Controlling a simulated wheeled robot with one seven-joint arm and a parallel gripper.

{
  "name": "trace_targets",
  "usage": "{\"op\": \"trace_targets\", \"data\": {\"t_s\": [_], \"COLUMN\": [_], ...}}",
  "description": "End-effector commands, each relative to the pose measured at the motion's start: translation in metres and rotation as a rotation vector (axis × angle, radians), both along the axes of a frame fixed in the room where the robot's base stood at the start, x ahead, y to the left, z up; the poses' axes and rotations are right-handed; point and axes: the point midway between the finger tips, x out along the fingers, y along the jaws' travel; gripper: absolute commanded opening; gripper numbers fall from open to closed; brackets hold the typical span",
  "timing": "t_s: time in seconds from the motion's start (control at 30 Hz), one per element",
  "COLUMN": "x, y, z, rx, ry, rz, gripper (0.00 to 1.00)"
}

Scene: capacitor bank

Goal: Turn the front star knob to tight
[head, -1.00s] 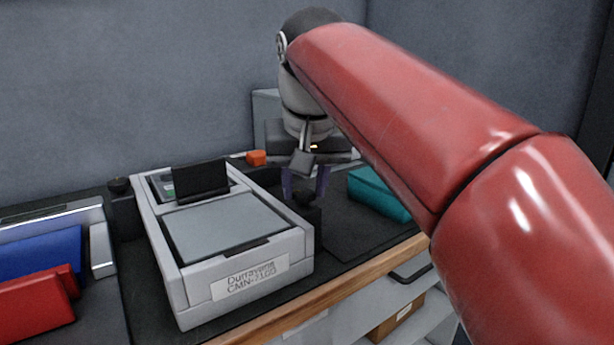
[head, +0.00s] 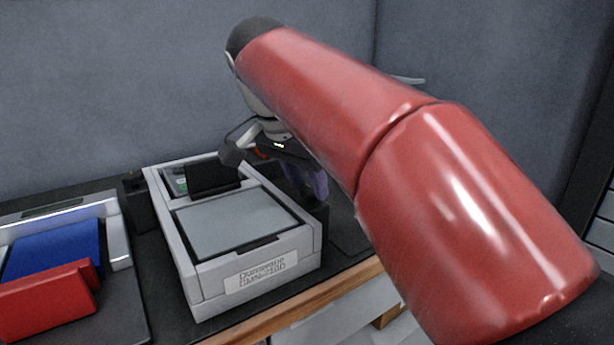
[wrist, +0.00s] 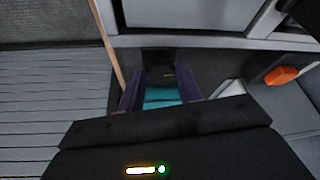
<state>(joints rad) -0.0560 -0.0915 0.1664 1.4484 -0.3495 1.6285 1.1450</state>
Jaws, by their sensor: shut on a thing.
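The capacitor bank device (head: 208,268) is a pale grey case with a grey top plate and a label on its front. It stands left of my gripper. A black block (head: 319,213) sits against its right side, and it also shows in the wrist view (wrist: 160,57). My gripper (head: 308,186), with purple fingers, is at this block, at the right side of the case. In the wrist view its fingers (wrist: 160,88) stand on either side of the dark part by the block. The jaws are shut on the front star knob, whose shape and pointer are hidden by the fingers.
A blue box (head: 55,248) and a red box (head: 48,300) lie in a tray at the left. A black knob mount (head: 136,198) stands at the case's left side. An orange part (wrist: 281,75) is behind my gripper. The bench's wooden edge (head: 300,312) runs along the front.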

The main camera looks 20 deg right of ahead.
Motion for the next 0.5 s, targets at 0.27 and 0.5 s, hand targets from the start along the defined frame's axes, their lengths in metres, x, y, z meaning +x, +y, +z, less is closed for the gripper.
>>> {"op": "trace_targets", "data": {"t_s": [0.27, 0.5], "x": [0.0008, 0.0009], "y": [0.0012, 0.0013], "z": [0.0003, 0.0002], "rx": [0.001, 0.001], "ry": [-0.001, -0.002], "rz": [-0.068, -0.078], "gripper": [0.12, 0.12]}}
